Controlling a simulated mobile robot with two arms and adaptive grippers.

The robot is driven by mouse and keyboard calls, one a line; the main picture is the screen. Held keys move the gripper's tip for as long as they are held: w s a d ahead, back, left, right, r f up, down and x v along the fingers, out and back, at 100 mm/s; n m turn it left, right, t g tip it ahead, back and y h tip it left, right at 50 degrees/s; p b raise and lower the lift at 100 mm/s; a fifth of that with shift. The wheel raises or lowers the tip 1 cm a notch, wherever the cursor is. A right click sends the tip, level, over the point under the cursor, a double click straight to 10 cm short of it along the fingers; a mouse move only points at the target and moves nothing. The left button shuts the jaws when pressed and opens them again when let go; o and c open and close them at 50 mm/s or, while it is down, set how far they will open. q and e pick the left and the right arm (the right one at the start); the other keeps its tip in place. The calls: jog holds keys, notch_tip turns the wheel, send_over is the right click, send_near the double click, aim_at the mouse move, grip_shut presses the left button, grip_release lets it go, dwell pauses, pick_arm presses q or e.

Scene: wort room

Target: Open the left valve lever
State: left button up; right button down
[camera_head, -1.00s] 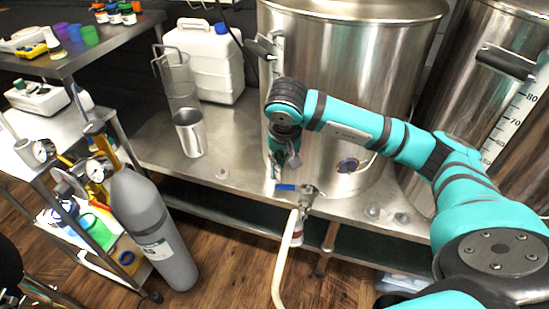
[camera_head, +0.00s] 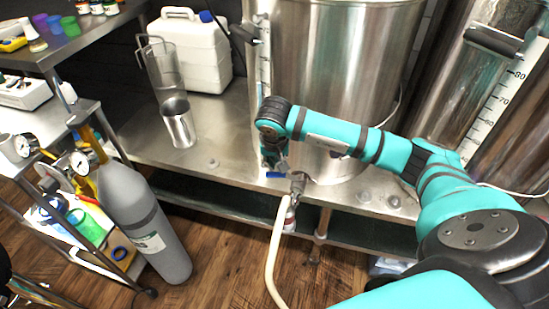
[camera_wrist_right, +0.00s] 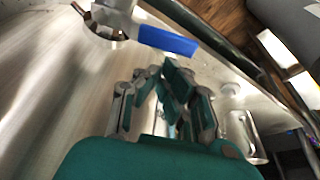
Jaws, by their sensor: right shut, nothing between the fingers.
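The valve lever is a short blue handle (camera_head: 276,174) on a metal valve (camera_head: 298,182) at the base of the large steel kettle (camera_head: 345,60). A pale hose (camera_head: 272,250) hangs from the valve. My right gripper (camera_head: 274,160) is just behind the lever in the head view, close to the kettle wall. In the right wrist view the blue lever (camera_wrist_right: 167,40) lies beyond the fingertips of my right gripper (camera_wrist_right: 172,82), which are shut and empty. I cannot tell whether they touch it. My left gripper is not in view.
A steel cup (camera_head: 178,125) and a white jug (camera_head: 190,55) stand on the steel bench (camera_head: 225,120), left of the kettle. A grey gas cylinder (camera_head: 145,220) stands in front of the bench. A second kettle (camera_head: 450,75) is at right. The bench's front-left stretch is clear.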

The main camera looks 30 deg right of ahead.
jog(key=shift+a, duration=0.1)
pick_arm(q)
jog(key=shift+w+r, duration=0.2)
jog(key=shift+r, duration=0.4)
pick_arm(e)
jog(key=shift+s+a+n, duration=0.15)
jog(key=shift+s+n, duration=0.05)
jog(key=shift+n, duration=0.3)
